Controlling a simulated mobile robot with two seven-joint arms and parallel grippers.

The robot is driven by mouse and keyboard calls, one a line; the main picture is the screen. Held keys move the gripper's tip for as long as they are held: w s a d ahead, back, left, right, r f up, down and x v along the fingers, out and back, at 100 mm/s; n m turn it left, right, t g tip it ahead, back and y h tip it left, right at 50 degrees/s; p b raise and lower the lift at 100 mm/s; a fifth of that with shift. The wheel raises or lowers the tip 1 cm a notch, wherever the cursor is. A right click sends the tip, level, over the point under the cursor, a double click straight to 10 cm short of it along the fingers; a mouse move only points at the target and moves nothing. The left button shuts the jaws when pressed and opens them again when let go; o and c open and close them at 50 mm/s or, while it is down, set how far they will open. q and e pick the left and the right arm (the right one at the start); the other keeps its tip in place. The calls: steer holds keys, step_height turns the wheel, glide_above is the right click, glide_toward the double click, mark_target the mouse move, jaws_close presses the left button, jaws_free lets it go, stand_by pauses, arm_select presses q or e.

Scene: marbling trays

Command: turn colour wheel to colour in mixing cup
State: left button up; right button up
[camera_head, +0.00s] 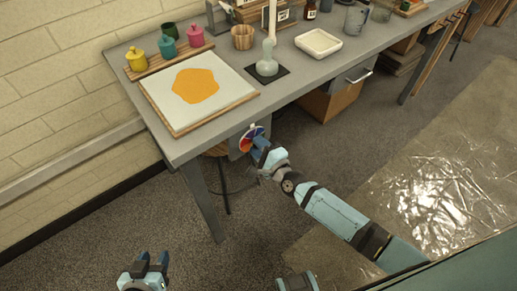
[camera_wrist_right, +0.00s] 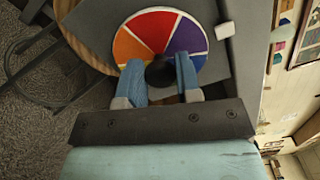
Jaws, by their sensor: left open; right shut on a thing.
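The colour wheel (camera_head: 248,137) is on a grey panel under the table's front edge. In the right wrist view the wheel (camera_wrist_right: 160,30) shows orange, red, purple, blue and a sliver of yellow, with its lower part hidden. A small white block (camera_wrist_right: 225,30) sits at its right edge, beside the blue and purple side. My right gripper (camera_head: 261,150) is shut on the dark knob (camera_wrist_right: 160,72) at the wheel's middle. My left gripper (camera_head: 151,262) is open and empty, low over the floor. I cannot tell which vessel is the mixing cup.
On the table are a wood-edged tray (camera_head: 159,102) with an orange patch, coloured pots (camera_head: 167,47) on a wooden rack, a wooden cup (camera_head: 242,37), a glass flask (camera_head: 267,66) on a dark mat and a white dish (camera_head: 318,42). A table leg (camera_head: 203,203) stands left of my right gripper.

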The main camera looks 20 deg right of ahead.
steer(key=shift+m+b, duration=0.45)
steer(key=shift+m, duration=0.65)
steer(key=o, duration=0.9)
steer(key=v, duration=1.3)
steer(key=shift+s, duration=0.35)
steer(key=shift+d, duration=0.15)
